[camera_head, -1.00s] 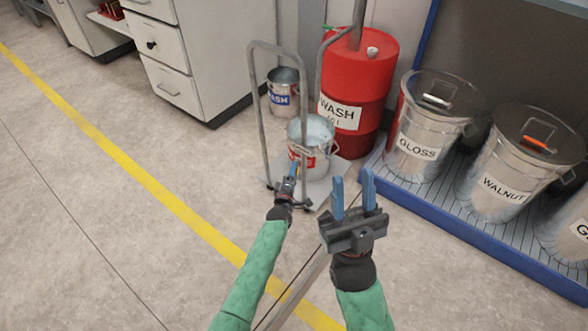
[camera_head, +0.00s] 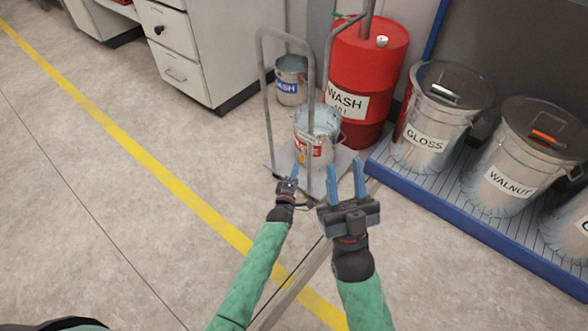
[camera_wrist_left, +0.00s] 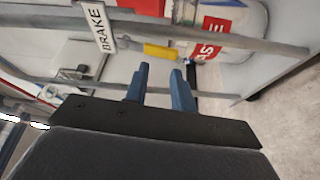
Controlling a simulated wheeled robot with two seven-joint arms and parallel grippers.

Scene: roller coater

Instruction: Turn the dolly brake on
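The dolly (camera_head: 263,100) is a grey tubular frame on a low pale platform, with a metal bucket (camera_head: 318,150) on it. In the left wrist view, a white BRAKE label (camera_wrist_left: 98,27) sits on the dolly's frame. A yellow-ended lever (camera_wrist_left: 160,52) shows beside the label, just beyond my left fingertips. My left gripper (camera_head: 293,174) is low at the dolly's near side; its blue fingers (camera_wrist_left: 160,72) are parted with a gap and hold nothing visible. Contact with the lever cannot be told. My right gripper (camera_head: 345,172) is open and empty, right of the left one.
A red WASH drum (camera_head: 375,65) and a second bucket (camera_head: 291,80) stand behind the dolly. GLOSS (camera_head: 425,130) and WALNUT (camera_head: 510,180) cans stand on a blue-edged platform (camera_head: 470,218) at right. White drawers (camera_head: 180,70) stand at back left. Floor at left is clear.

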